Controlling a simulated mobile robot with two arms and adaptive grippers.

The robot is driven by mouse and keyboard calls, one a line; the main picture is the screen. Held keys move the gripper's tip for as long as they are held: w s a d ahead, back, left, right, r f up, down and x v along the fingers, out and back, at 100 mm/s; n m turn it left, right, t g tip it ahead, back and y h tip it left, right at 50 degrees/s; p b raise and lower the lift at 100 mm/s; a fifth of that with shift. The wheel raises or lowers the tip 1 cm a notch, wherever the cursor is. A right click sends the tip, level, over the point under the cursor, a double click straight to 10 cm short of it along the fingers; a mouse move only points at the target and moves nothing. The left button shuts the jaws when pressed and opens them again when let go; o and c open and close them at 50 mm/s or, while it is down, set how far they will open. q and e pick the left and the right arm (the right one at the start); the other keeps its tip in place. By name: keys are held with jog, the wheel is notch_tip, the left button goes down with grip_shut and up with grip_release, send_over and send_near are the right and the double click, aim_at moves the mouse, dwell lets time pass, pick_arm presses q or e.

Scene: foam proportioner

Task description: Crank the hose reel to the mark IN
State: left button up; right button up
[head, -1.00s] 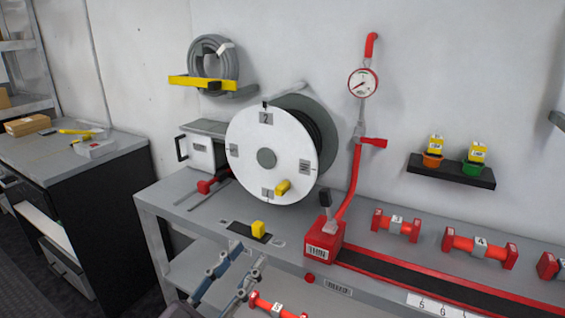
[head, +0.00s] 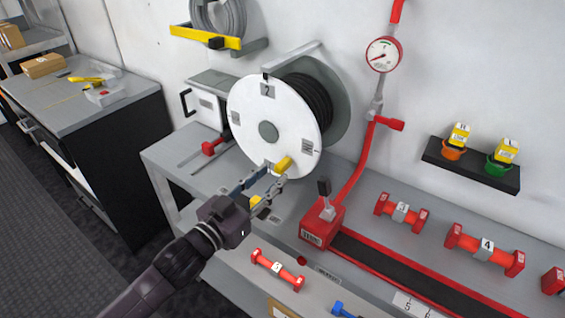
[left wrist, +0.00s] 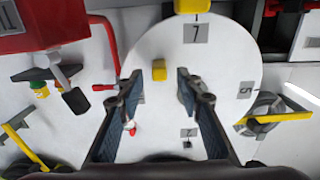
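The hose reel (head: 248,108) has a round white face with a grey hub, small label plates around it and black hose behind. A black pointer (head: 266,76) sits at its top edge, by a plate that seems to read 2. I cannot make out a mark IN. The yellow crank knob (head: 284,164) sticks out at the lower right of the face. My left gripper (head: 271,179) is open just in front of it. In the left wrist view the knob (left wrist: 159,70) shows between the spread fingers, with no contact visible. My right gripper is not in view.
A red valve base with a black lever (head: 322,222) and red pipe stand right of the reel. A yellow block (head: 256,203) is on the bench below, partly behind my gripper. Red numbered fittings (head: 401,212) lie to the right. A grey box (head: 207,103) is at the left.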

aim_at(277, 172)
pick_arm(q)
jog(key=x, duration=0.5)
jog(key=shift+f, duration=0.1)
grip_shut()
